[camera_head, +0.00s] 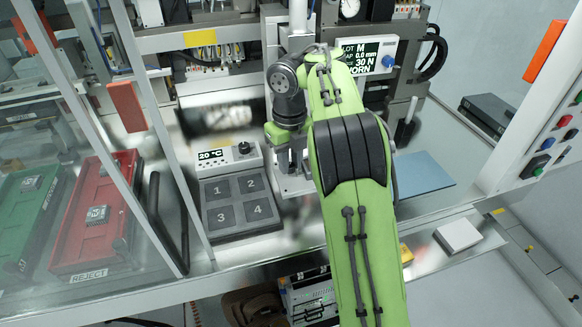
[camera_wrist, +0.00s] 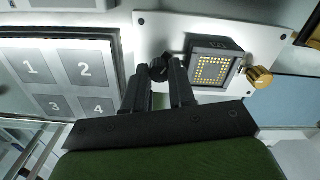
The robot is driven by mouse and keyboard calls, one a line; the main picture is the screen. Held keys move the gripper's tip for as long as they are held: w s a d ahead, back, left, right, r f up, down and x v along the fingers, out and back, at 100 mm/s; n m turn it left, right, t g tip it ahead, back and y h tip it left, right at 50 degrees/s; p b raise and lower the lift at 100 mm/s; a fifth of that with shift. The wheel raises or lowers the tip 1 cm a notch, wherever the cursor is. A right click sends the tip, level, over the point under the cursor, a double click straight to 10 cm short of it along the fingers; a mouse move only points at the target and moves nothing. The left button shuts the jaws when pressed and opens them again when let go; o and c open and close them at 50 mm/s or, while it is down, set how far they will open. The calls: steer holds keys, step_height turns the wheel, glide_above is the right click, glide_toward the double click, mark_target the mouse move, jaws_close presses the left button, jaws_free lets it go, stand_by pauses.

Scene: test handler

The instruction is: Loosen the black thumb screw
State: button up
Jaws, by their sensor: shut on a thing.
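In the wrist view, the black thumb screw (camera_wrist: 158,68) is a small round dark knob at the left side of a pale plate (camera_wrist: 165,27). My gripper (camera_wrist: 163,70) reaches up to it from below, with its two dark fingers shut on the knob. A dark square socket (camera_wrist: 213,69) with rows of gold contacts sits on the plate to the right of the fingers. A brass thumb screw (camera_wrist: 259,77) stands at the right side of the socket. In the head view, my green arm hides the socket and most of the gripper area.
A tray (camera_head: 204,230) with pads numbered 1 to 4 is left of the plate, under a 20 °C display (camera_head: 211,154). A red REJECT bin (camera_head: 93,268) and a green bin (camera_head: 12,262) stand further left. A blue mat (camera_head: 424,172) lies right. A screen (camera_head: 362,57) reads WORN.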

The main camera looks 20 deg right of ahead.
steer(key=n, duration=0.4)
steer(key=shift+n, duration=0.3)
steer(key=o, duration=0.5)
step_height(320, 180, up, 5)
steer(key=p, duration=0.5)
steer(key=shift+r, duration=0.15)
